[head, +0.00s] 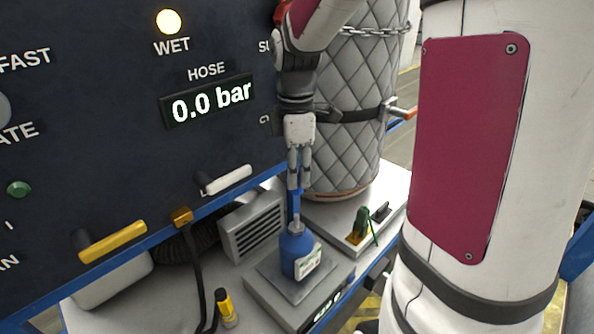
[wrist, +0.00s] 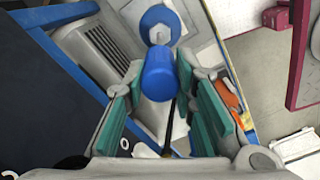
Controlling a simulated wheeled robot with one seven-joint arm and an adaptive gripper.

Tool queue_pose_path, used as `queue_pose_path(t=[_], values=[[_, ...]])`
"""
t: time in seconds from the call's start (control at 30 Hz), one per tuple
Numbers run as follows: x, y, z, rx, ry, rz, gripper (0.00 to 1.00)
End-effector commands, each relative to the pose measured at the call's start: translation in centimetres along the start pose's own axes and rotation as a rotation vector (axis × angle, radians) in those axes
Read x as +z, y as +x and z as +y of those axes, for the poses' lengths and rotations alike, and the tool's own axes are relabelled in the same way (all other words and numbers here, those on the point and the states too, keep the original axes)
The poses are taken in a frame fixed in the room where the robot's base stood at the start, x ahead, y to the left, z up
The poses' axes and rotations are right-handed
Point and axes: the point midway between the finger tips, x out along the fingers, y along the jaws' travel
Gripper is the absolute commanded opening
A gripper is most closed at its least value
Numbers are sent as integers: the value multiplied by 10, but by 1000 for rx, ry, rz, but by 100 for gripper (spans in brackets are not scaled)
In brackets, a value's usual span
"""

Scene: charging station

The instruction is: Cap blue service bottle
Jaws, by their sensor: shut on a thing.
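A blue service bottle (head: 293,247) with a white label stands upright on a square grey plate (head: 268,283) in the head view. Its grey neck points up toward my gripper (head: 299,186). My gripper points down, shut on a blue cylindrical cap (head: 295,205) above the neck. The wrist view shows the cap (wrist: 160,75) between the teal finger pads of my gripper (wrist: 160,88), with the bottle (wrist: 173,18) behind it. The cap appears roughly in line with the neck. I cannot tell whether they touch.
A dark panel (head: 120,130) with yellow and white handles stands at left. A quilted tank (head: 345,150) stands close behind my gripper. A grey vented box (head: 252,228), a yellow marker-like object (head: 226,308) and a green clip-like object (head: 362,221) are near the bottle.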

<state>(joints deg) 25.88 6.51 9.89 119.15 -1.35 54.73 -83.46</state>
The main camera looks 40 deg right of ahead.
Motion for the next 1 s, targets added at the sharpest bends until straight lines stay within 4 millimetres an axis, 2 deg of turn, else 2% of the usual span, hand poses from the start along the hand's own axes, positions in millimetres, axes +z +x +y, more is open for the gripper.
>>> queue_pose_path(t=[0.17, 0.6, 1.0], values=[[1, -1, -2, -3, -9, 0, 6], [0, 41, 1, -3, -9, 0, 6], [0, 58, 0, -2, -8, 0, 6]])
